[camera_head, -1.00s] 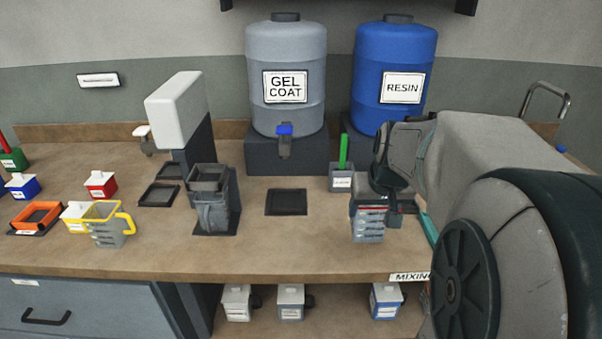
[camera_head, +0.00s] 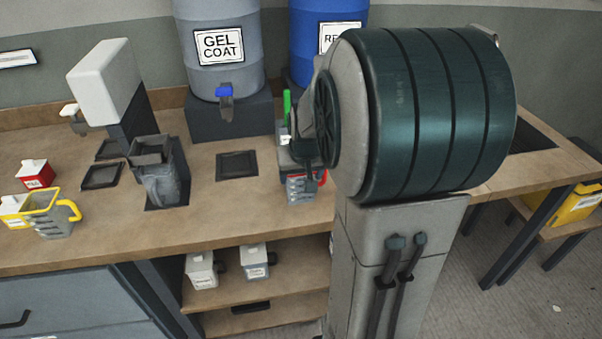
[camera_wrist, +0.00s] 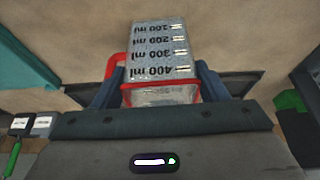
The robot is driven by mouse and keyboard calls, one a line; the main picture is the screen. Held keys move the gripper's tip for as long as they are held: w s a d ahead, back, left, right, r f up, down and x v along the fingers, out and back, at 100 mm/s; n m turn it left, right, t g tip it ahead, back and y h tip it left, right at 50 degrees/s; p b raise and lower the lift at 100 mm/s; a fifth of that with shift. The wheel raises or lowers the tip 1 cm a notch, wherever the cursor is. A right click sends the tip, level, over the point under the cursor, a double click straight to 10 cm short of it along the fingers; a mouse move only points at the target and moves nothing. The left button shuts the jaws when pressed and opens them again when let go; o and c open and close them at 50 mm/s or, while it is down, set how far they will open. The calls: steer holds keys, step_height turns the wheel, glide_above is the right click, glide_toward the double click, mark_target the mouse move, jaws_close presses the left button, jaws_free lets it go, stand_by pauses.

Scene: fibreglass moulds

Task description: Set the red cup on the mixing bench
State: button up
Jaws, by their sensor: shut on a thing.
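The red cup is a clear grey measuring cup with a red rim and red handle. In the head view the red cup (camera_head: 301,189) shows low beside my arm, over the front part of the bench. In the wrist view the cup (camera_wrist: 162,50) shows its ml marks upside down, with the red rim nearest my gripper. My gripper (camera_wrist: 155,88) is shut on the cup, one finger on each side. In the head view my arm hides part of it. The mixing bench (camera_head: 225,222) has a brown top. I cannot tell whether the cup's base touches it.
A yellow-rimmed cup (camera_head: 52,218) and a red pot (camera_head: 36,174) stand at left. A flat dark pad (camera_head: 237,165) lies left of my gripper. The gel coat drum (camera_head: 222,50) stands behind. Bare bench lies in front of the pad.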

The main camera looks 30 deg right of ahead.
steer(key=shift+f, duration=0.2)
steer(key=o, duration=1.5)
steer(key=shift+o, duration=0.2)
steer(key=shift+r, duration=0.1)
steer(key=v, duration=1.2)
steer(key=s+a+f+n, duration=0.1)
steer(key=s+a+f, duration=0.2)
steer(key=s+a, duration=0.3)
steer(key=s+a+f+n+g+y, duration=0.1)
steer(key=s+a+f+n, duration=0.1)
steer(key=s+a, duration=0.4)
steer(key=shift+s+f+g, duration=0.2)
steer(key=shift+f+g, duration=0.1)
steer(key=shift+f, duration=0.5)
